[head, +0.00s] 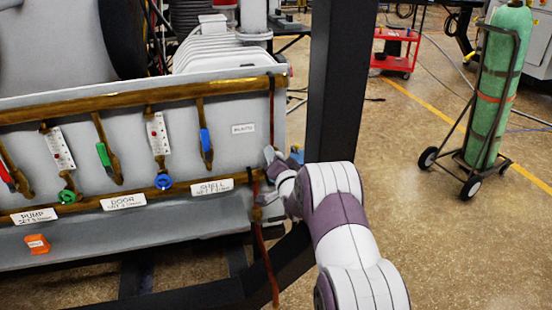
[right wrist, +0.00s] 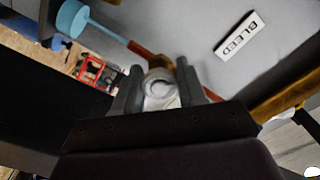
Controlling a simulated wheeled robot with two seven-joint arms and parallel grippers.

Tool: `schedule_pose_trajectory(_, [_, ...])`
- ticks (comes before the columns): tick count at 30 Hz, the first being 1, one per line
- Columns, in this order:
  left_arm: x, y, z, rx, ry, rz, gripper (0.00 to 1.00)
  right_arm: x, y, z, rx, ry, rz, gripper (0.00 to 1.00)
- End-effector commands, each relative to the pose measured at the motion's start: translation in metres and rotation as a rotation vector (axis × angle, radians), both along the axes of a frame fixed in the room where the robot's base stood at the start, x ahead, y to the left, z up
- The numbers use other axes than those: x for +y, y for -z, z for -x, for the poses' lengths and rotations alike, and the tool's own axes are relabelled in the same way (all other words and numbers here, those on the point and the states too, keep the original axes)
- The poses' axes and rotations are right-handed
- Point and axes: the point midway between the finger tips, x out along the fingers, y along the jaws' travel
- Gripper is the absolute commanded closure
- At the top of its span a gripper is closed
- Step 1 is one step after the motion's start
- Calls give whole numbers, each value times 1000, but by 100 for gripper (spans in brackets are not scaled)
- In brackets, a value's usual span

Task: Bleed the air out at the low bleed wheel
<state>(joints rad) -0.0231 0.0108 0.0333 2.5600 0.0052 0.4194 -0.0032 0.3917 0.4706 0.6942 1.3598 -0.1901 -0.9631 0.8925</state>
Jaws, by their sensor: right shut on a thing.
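My right gripper (right wrist: 160,84) is shut on a pale grey round wheel (right wrist: 161,93), which sits between its two dark fingers in the right wrist view. This looks like the low bleed wheel, on brass and reddish pipework. In the head view my right arm reaches the right end of the grey panel (head: 228,105), beside the low brass fitting (head: 257,213) on the thin reddish pipe. The wheel is hard to make out there. A white label (right wrist: 239,38) in the right wrist view reads BLEED. My left gripper is not in view.
A light blue wheel (right wrist: 72,18) stands nearby. The panel carries flow tubes, green and blue valve handles, and PUMP, DOOR and SHELL labels. An orange block (head: 37,244) rests on the lower ledge. A dark post (head: 338,75) rises beside my arm. A green cylinder (head: 497,90) stands right.

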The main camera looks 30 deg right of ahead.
Motion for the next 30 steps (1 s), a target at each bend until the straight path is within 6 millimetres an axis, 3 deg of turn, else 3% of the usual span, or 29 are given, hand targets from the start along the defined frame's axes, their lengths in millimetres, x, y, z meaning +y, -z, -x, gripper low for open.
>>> schedule_pose_trajectory(18, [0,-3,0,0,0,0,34,1,1,0,-130,0,-562,90])
schedule_pose_trajectory(30, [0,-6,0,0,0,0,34,1,1,0,-196,2,-837,90])
